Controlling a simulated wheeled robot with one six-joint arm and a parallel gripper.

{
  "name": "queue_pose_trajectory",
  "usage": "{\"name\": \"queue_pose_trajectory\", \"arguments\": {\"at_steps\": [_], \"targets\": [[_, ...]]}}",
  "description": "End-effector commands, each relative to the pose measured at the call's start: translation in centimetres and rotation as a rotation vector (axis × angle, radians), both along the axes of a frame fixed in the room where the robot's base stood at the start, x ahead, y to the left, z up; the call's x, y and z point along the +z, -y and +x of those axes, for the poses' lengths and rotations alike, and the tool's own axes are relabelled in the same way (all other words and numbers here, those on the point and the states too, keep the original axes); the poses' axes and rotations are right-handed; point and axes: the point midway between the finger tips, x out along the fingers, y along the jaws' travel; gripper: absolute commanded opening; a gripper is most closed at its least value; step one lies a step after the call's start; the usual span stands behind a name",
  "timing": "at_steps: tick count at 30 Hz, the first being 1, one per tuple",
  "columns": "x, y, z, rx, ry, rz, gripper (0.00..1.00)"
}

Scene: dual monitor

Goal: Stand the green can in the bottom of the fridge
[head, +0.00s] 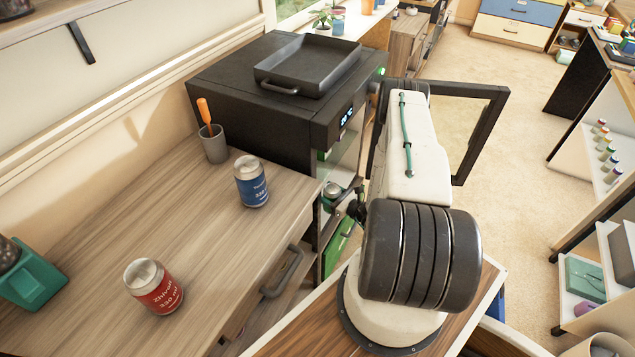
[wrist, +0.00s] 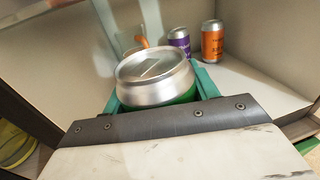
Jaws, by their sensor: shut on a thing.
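The green can shows in the wrist view as a silver lid (wrist: 153,68) above a narrow green band (wrist: 182,99). My gripper (wrist: 158,88) is shut on it, with a teal finger on either side. In the head view the can's silver top (head: 334,189) shows at the open front of the black fridge (head: 235,85); my arm hides most of the gripper. The fridge door (head: 478,130) stands open to the right. The can's base is hidden, so I cannot tell whether it touches the fridge floor.
A purple can (wrist: 179,42) and an orange can (wrist: 212,42) stand together farther back on a pale surface. A dark tray (head: 308,66) lies on the fridge. A blue can (head: 251,182), a red can (head: 154,287) and a grey cup (head: 214,145) stand on the wooden counter (head: 120,215).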

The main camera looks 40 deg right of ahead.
Motion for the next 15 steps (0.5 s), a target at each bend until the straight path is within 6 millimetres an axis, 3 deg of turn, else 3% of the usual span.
{"name": "queue_pose_trajectory", "arguments": {"at_steps": [9,15], "targets": [[-0.7,3.7,7.4,0.002,0.003,-0.003,0.25],[-0.9,4.9,9.5,-0.001,0.002,-0.001,0.25]]}}
